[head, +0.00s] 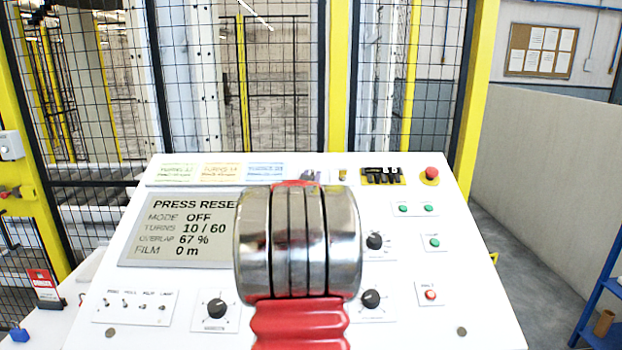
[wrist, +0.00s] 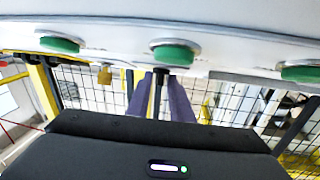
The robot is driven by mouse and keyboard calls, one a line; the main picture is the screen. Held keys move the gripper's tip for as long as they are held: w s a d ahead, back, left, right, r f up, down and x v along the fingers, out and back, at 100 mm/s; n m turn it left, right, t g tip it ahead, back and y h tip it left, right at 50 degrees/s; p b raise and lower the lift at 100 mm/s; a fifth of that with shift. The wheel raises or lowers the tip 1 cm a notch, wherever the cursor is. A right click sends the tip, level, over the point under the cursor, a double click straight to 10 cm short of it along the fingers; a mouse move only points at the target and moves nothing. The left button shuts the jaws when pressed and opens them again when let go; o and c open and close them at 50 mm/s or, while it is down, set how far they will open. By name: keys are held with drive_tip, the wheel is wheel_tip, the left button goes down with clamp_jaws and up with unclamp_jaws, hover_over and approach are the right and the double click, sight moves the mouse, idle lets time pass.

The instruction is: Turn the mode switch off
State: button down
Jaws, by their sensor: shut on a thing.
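The white console's screen (head: 185,229) reads PRESS RESE, its end covered by my arm, then MODE OFF, TURNS 10 / 60, OVERLAP 67 % and FILM 0 m.
Black knobs (head: 217,308), small toggles (head: 142,306) and green buttons (head: 428,208) cover the console. A red emergency stop (head: 431,174) stands at its top right. A brass padlock-like piece (wrist: 104,75) is near the fingers. Mesh fencing (head: 280,80) rises behind.

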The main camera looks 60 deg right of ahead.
drive_tip(key=shift+s+d+r+n+t+y, duration=0.1)
drive_tip(key=shift+r+n+t+y, duration=0.1)
drive_tip(key=shift+n+t, duration=0.25)
drive_tip(key=shift+s+r+n+t+y, duration=0.1)
drive_tip(key=shift+n+t+y, duration=0.1)
drive_tip(key=shift+n+t, duration=0.25)
drive_tip(key=shift+f+n+t, duration=0.2)
drive_tip(key=shift+n+t, duration=0.2)
drive_tip(key=c, duration=1.9)
unclamp_jaws()
drive_tip(key=shift+a+f, duration=0.1)
drive_tip(key=shift+a, duration=0.1)
drive_tip(key=v, duration=1.3)
drive_tip(key=shift+s+a, duration=0.2)
